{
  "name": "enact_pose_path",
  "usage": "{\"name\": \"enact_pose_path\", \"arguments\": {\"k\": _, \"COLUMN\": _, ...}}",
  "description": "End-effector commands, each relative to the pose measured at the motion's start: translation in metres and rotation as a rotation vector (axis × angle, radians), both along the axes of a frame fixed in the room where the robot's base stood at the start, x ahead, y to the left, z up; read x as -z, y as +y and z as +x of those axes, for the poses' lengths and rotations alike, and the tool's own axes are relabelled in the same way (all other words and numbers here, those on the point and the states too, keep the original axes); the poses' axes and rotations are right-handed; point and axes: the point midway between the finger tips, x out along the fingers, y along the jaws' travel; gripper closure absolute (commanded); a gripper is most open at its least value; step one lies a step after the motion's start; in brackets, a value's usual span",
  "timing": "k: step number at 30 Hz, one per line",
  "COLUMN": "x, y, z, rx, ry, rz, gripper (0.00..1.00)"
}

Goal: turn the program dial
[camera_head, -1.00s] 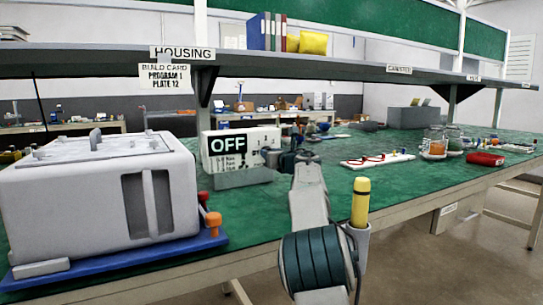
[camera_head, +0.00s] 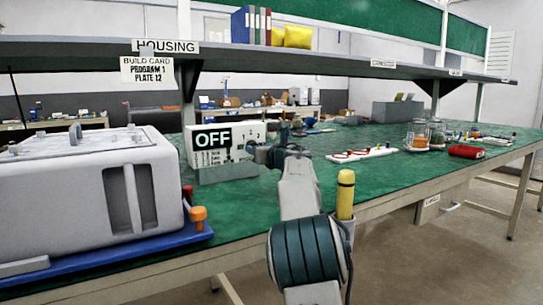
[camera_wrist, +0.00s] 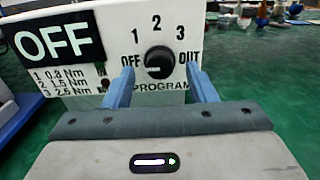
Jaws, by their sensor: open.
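The program dial (camera_wrist: 159,62) is a round black knob on a white control box (camera_wrist: 200,30), with OFF, 1, 2, 3 and OUT marked around it. In the wrist view my gripper (camera_wrist: 163,84) is open, its two blue fingers on either side of the dial's lower part. I cannot tell whether they touch it. The display (camera_wrist: 57,40) reads OFF, with a torque list below it. In the head view the box (camera_head: 240,135) stands on the green bench, and my gripper (camera_head: 257,152) is at its right face, where my arm hides the dial.
A build card (camera_head: 147,69) on the shelf reads program 1, plate 12. A large grey housing (camera_head: 85,190) sits on a blue base (camera_head: 150,248) at left.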

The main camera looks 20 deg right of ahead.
Motion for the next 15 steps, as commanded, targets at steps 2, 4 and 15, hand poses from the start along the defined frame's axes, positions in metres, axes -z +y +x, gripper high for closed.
{"name": "enact_pose_path", "arguments": {"k": 2, "x": 0.0, "y": -0.003, "z": -0.013, "rx": 0.0, "ry": 0.0, "rz": 0.002, "gripper": 0.49}}
{"name": "enact_pose_path", "arguments": {"k": 4, "x": 0.0, "y": -0.005, "z": -0.024, "rx": 0.0, "ry": 0.0, "rz": 0.002, "gripper": 0.49}}
{"name": "enact_pose_path", "arguments": {"k": 15, "x": 0.0, "y": -0.018, "z": -0.078, "rx": -0.001, "ry": 0.0, "rz": 0.001, "gripper": 0.49}}
